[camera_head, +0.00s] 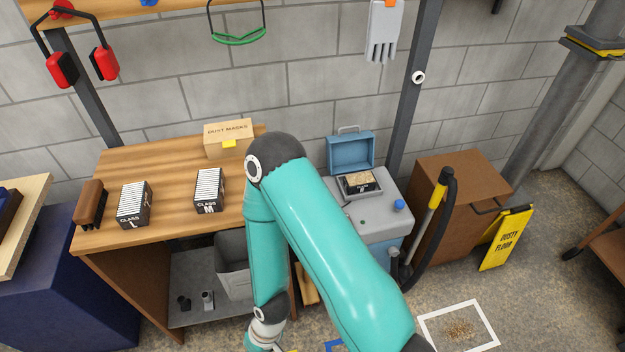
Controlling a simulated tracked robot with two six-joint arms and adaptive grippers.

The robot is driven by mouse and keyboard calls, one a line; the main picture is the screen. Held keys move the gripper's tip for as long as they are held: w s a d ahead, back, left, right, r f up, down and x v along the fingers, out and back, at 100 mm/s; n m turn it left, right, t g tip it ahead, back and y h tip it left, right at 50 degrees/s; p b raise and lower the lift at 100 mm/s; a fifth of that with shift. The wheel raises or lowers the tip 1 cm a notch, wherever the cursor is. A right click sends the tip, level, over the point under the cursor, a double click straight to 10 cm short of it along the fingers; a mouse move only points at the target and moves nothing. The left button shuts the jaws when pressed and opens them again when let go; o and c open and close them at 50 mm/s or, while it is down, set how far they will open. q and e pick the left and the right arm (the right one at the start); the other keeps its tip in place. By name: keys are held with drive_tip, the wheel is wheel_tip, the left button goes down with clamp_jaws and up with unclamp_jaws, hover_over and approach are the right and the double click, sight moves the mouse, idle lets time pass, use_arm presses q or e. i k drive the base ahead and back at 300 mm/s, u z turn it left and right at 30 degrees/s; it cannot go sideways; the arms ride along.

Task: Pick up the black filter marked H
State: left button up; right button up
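I see no black filter clearly marked H. A black filter marked CLASS L (134,205) with white pleats stands on the wooden workbench (165,160). To its right is a similar black filter marked CLASS M (209,191). A black filter with a tan, dusty top (361,183) sits in the opened grey-blue machine (380,213); its white letter is too small to read surely. My teal arm crosses the middle and hides the bench's right part. Its wrist runs out at the bottom edge, so its gripper is out of view. My other gripper is not in view.
A DUST MASKS box (228,137) stands at the bench's back and a brown brush (90,203) at its left. A grey bin (233,265) is below. A brown cabinet (465,175) and yellow DUSTY FLOOR sign (506,239) are right. A white floor square (487,312) holds debris.

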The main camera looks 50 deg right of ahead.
sight(361, 182)
drive_tip(key=z, duration=0.75)
drive_tip(key=i, duration=0.15)
drive_tip(key=u, duration=1.95)
drive_tip(key=k, duration=1.65)
drive_tip(key=z, duration=1.6)
drive_tip(key=i, duration=1.5)
drive_tip(key=z, duration=0.05)
